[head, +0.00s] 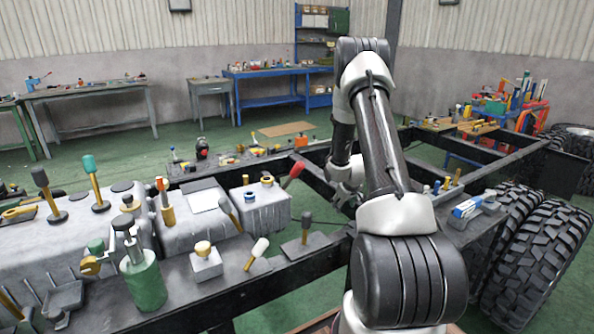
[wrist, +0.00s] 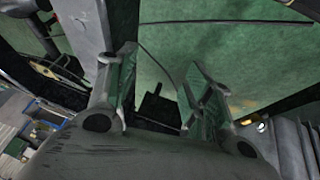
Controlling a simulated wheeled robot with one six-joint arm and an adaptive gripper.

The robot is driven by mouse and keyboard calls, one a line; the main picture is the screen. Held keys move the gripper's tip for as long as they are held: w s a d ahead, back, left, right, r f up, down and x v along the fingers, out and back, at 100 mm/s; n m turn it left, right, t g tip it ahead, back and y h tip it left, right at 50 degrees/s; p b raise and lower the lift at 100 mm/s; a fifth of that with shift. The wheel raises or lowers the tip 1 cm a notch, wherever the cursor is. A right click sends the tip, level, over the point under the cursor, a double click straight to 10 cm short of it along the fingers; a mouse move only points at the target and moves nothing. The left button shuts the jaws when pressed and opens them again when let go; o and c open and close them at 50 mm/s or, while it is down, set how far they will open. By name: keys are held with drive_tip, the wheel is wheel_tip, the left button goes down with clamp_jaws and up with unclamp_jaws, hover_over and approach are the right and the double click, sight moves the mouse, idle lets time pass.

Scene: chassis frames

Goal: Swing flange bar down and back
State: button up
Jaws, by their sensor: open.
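My gripper (head: 345,192) hangs over the gap in the dark chassis frame in the head view, partly hidden behind my arm. In the wrist view its two fingers (wrist: 160,80) stand apart with nothing clearly held between them. A small dark block with a thin upright stem (wrist: 155,106) shows between the fingers; I cannot tell its distance or whether it is the flange bar. A lever with a red grip (head: 293,176) leans up and right from the frame, left of my gripper. No part is clearly recognisable as the flange bar.
The dark chassis frame (head: 292,274) carries grey housings (head: 265,207) and several upright levers on the left. A green cylinder (head: 143,283) stands at its near edge. Large tyres (head: 535,245) block the right. Green floor shows through the frame openings. Benches stand along the back wall.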

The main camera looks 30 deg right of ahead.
drive_tip(key=a+n+t+y, duration=0.1)
drive_tip(key=a+n+t, duration=0.1)
drive_tip(key=a+t, duration=0.25)
drive_tip(key=n+t+y, duration=0.2)
drive_tip(key=t+y, duration=0.2)
drive_tip(key=t, duration=0.4)
approach(298, 170)
drive_tip(key=w, duration=0.1)
drive_tip(key=w+f, duration=0.1)
drive_tip(key=w, duration=0.3)
drive_tip(key=shift+d+f, duration=0.25)
drive_tip(key=shift+d, duration=0.1)
drive_tip(key=w, duration=0.4)
drive_tip(key=w+a, duration=0.1)
drive_tip(key=w, duration=0.2)
drive_tip(key=shift+a+r, duration=0.1)
drive_tip(key=shift+r, duration=0.05)
drive_tip(key=shift+w, duration=0.35)
drive_tip(key=shift+a, duration=0.1)
clamp_jaws()
